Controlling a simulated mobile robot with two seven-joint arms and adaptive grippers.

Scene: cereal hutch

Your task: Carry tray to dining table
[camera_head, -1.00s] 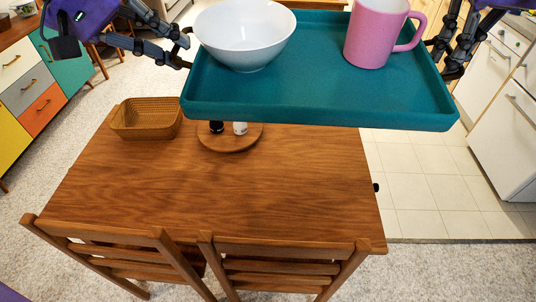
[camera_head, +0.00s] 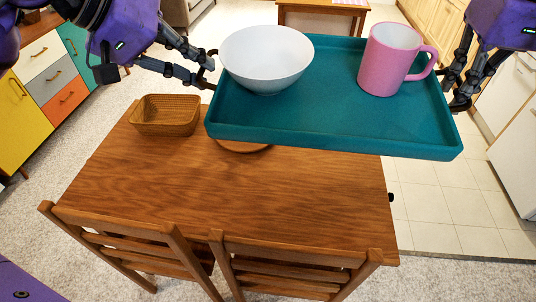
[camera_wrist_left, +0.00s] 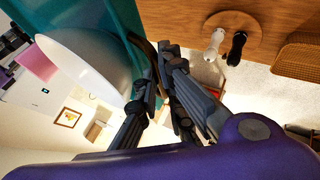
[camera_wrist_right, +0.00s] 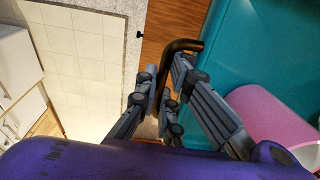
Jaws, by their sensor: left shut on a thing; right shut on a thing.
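The teal tray (camera_head: 310,125) is held up in the air over the far right part of the wooden dining table (camera_head: 230,195). A white bowl (camera_head: 266,62) stands on its left side and a pink mug (camera_head: 391,62) on its right side, both upright. My left gripper (camera_head: 209,68) is shut on the tray's left handle. My right gripper (camera_head: 455,92) is shut on the tray's right side, on a dark handle (camera_wrist_right: 182,46) seen in the right wrist view. The left wrist view shows the bowl (camera_wrist_left: 85,65) close to the left fingers (camera_wrist_left: 160,65).
A wicker basket (camera_head: 166,115) stands on the table's far left. A round wooden board (camera_head: 243,146) is mostly hidden under the tray; shakers (camera_wrist_left: 228,45) stand on it. Two chairs (camera_head: 120,240) line the near side. The near tabletop is clear.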

